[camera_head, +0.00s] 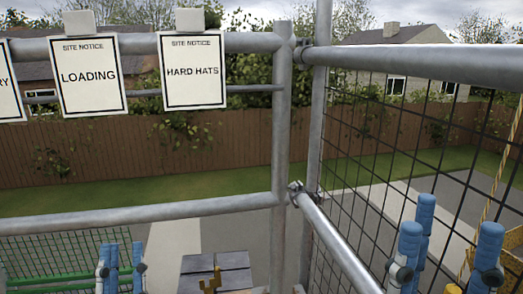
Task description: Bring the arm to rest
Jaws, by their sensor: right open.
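My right gripper (452,225) stands at the lower right with its blue fingers pointing up. Two fingers are on its left side and one is on its right, with a wide empty gap between them. My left gripper (122,256) shows small at the bottom left, its blue fingers also pointing up. Its fingers look close together from this angle, and its lower part is cut off by the frame edge. I see nothing held in either gripper.
Scaffold rails (150,214) and an upright (283,130) cross the view, with a mesh panel (370,150) at right. Notices for loading (88,75) and hard hats (192,70) hang on the top rail. Grey slabs (232,262) and a yellow object (211,281) are low centre. Yellow rope (493,185) hangs right.

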